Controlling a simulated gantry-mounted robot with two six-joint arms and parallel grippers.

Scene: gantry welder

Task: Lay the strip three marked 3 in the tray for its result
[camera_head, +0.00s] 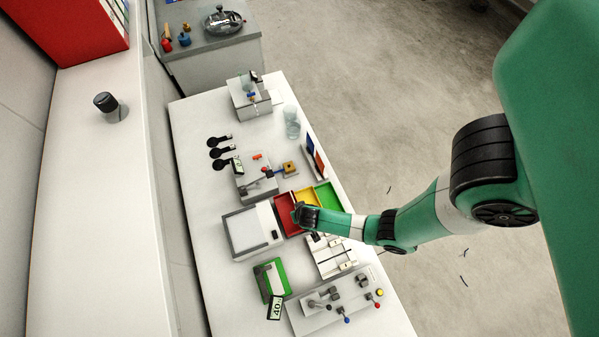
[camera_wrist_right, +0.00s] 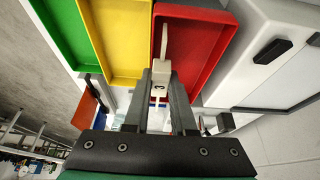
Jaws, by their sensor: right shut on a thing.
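The strip marked 3 (camera_wrist_right: 160,68) is pale and slim, with a dark 3 on its wider end. My right gripper (camera_wrist_right: 160,78) is shut on that wider end, and the thin end points out over the red tray (camera_wrist_right: 205,45). I cannot tell whether the strip touches the tray floor. The yellow tray (camera_wrist_right: 118,50) and green tray (camera_wrist_right: 62,28) lie beside the red one. In the head view my right gripper (camera_head: 301,214) is over the red tray (camera_head: 283,203), and the strip is hidden there. My left gripper is not in view.
A white-topped box (camera_head: 250,230) stands left of the red tray. A pale fixture (camera_head: 331,258) lies in front of the trays. A clear glass (camera_head: 292,126) stands farther back.

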